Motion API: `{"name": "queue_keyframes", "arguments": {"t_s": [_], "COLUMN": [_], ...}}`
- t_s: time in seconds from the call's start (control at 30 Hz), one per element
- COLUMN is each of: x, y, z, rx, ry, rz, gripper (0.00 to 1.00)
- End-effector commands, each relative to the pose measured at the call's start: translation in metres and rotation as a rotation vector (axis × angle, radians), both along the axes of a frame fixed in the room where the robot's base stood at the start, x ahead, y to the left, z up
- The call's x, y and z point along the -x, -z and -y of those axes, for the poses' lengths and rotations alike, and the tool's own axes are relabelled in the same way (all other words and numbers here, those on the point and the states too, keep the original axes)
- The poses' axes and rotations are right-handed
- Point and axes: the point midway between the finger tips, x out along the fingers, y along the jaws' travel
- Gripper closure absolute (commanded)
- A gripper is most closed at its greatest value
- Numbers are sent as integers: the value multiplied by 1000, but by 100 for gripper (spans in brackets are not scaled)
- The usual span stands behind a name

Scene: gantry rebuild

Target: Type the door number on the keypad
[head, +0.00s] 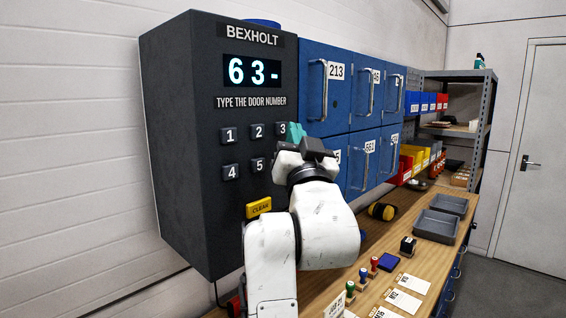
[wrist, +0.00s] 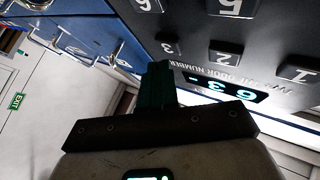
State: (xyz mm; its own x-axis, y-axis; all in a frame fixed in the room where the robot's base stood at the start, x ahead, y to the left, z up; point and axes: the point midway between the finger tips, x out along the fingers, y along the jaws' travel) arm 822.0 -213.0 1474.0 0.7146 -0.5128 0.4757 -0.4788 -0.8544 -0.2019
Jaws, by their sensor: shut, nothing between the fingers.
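The dark BEXHOLT keypad box (head: 185,150) hangs on the wall at left. Its lit display (head: 252,72) reads "63-", above the words "TYPE THE DOOR NUMBER". Keys 1 (head: 229,136), 2 (head: 257,131), 3 (head: 281,129), 4 (head: 231,171) and 5 (head: 257,165) show, with a yellow CLEAR key (head: 258,208). My arm hides other keys. My gripper (head: 295,132) is shut and empty, its teal fingers just right of key 3. In the wrist view the panel is upside down, with the fingertips (wrist: 160,66) near key 3 (wrist: 168,45); I cannot tell whether they touch.
Blue lockers (head: 340,100) with handles and number labels stand right of the keypad; one label reads 213. A wooden bench (head: 400,260) below holds stamps, cards, grey trays (head: 436,226) and a yellow-black roll (head: 382,211). Shelving and a white door (head: 530,150) are at right.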

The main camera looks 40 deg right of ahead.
Motion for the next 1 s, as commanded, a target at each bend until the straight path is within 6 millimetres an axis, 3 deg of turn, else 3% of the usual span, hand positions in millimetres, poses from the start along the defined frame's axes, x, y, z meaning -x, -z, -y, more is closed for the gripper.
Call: {"name": "queue_keyframes", "arguments": {"t_s": [1.0], "x": [3], "y": [55], "z": [-100], "rx": [-1], "ry": [-4], "rz": [1], "gripper": [100]}}
